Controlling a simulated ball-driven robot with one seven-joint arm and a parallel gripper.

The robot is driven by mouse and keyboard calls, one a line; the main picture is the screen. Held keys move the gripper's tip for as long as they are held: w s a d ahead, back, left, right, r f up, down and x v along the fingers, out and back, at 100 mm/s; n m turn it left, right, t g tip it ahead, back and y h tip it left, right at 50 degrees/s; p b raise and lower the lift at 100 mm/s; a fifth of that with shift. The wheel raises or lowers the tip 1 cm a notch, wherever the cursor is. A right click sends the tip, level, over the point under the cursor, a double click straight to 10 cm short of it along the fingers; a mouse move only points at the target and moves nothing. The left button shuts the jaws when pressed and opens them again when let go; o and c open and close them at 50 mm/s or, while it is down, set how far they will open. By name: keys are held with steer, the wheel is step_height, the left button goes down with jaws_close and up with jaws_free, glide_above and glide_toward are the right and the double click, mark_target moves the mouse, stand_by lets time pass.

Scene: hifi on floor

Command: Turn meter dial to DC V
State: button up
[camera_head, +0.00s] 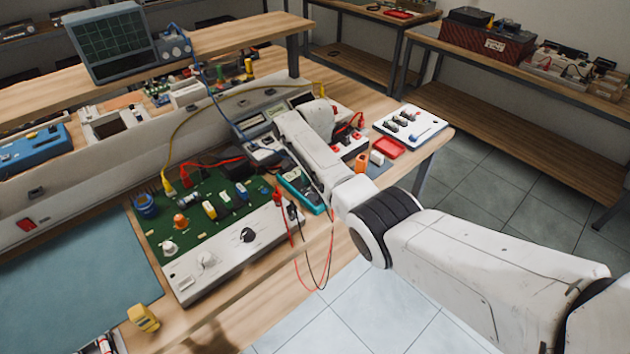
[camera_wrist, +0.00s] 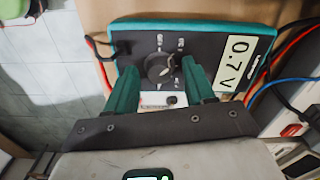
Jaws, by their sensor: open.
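The meter (camera_wrist: 205,38) is a teal-edged box with a black face, lying on the wooden bench. Its display (camera_wrist: 238,63) reads 0.7 V.
A green circuit board (camera_head: 215,208) on a white console with knobs lies left of the meter. Red and black leads (camera_head: 300,245) hang over the bench's front edge. A red tray (camera_head: 389,148) and a white panel (camera_head: 410,126) lie to the right.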

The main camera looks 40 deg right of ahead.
step_height(320, 180, up, 11)
stand_by(0.7)
steer(key=shift+f, duration=0.15)
stand_by(0.3)
